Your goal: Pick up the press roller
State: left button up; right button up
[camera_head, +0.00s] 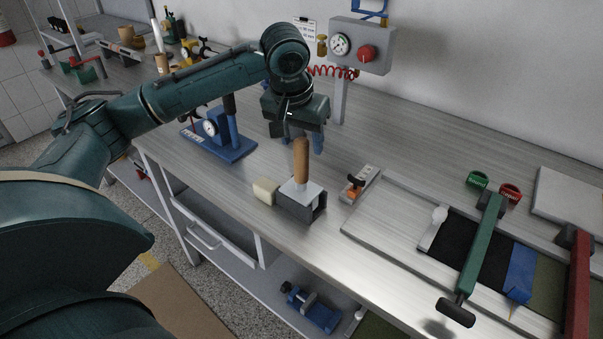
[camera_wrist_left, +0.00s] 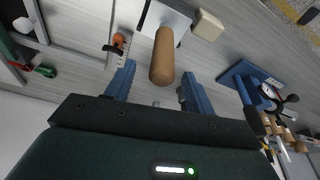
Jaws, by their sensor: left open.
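The press roller stands upright on the bench, its wooden handle (camera_head: 301,160) pointing up from a grey metal holder (camera_head: 290,204). The roller itself is mostly hidden in the holder. My left gripper (camera_head: 298,140) hangs just behind and above the handle, fingers pointing down, open and empty. In the left wrist view the handle (camera_wrist_left: 163,56) lies ahead of the gap between the two blue fingers (camera_wrist_left: 158,88), near the fingertips; I cannot tell if it touches them. My right gripper is not in view.
A cream block (camera_head: 265,191) sits left of the holder. A blue stand with a dial gauge (camera_head: 209,128) is further left. A small orange-topped tool (camera_head: 355,184) and a clamped panel (camera_head: 385,222) lie to the right. A regulator post (camera_head: 340,100) rises behind.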

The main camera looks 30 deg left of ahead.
aim_at(303, 154)
pick_arm(q)
jog(key=x, duration=0.5)
jog(key=shift+s+a+f, duration=0.1)
jog(key=shift+f, duration=0.05)
grip_shut()
dwell(0.4)
